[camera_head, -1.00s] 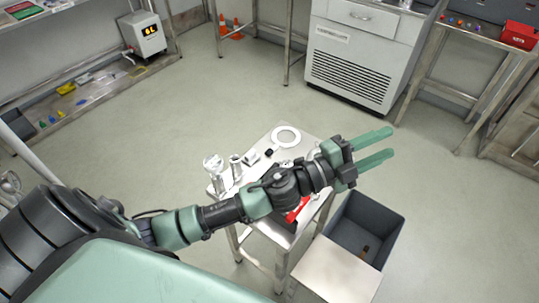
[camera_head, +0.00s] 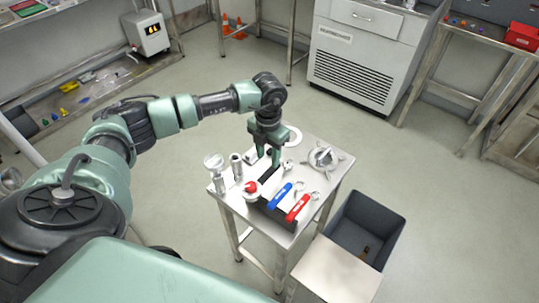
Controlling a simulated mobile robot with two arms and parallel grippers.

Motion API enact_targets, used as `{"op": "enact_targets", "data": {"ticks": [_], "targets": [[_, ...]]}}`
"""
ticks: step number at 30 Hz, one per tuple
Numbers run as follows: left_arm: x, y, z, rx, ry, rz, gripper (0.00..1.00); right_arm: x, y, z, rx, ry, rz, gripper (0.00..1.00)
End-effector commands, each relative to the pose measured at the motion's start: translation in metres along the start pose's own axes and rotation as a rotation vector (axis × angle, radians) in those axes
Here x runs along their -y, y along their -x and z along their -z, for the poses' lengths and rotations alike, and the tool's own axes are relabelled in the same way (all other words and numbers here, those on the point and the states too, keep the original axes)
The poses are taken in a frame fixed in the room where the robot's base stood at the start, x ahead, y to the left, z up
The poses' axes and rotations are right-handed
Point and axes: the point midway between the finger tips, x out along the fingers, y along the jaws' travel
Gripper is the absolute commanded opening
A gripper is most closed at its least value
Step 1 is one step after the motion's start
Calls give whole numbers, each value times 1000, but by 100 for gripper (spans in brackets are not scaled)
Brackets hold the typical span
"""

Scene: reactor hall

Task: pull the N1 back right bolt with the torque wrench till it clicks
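A small metal table (camera_head: 318,205) stands in the middle of the floor. On it a dark holder (camera_head: 275,214) carries a blue-handled tool (camera_head: 280,196) and a red-handled tool (camera_head: 298,208); I cannot tell which is the torque wrench. A metal fitting with projecting arms (camera_head: 322,158) sits at the table's right side. The N1 back right bolt cannot be made out. My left gripper (camera_head: 269,158) points down over the table's back left part, behind the holder. My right gripper is out of view.
Metal cylindrical parts (camera_head: 236,167) stand at the table's left edge, near a red-topped round part (camera_head: 251,188). A white ring (camera_head: 294,135) lies partly behind my gripper. A grey open bin (camera_head: 372,225) stands right of the table.

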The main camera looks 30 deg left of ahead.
Motion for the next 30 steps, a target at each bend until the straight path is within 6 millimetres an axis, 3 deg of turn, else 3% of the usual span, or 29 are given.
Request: {"op": "enact_targets", "data": {"ticks": [15,27,30], "targets": [[2,-80,0,0,-2,4,40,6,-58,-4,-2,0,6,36],[2,-87,0,1,-3,5,40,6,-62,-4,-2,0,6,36],[2,-87,0,1,-3,5,12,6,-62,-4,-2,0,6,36]]}}
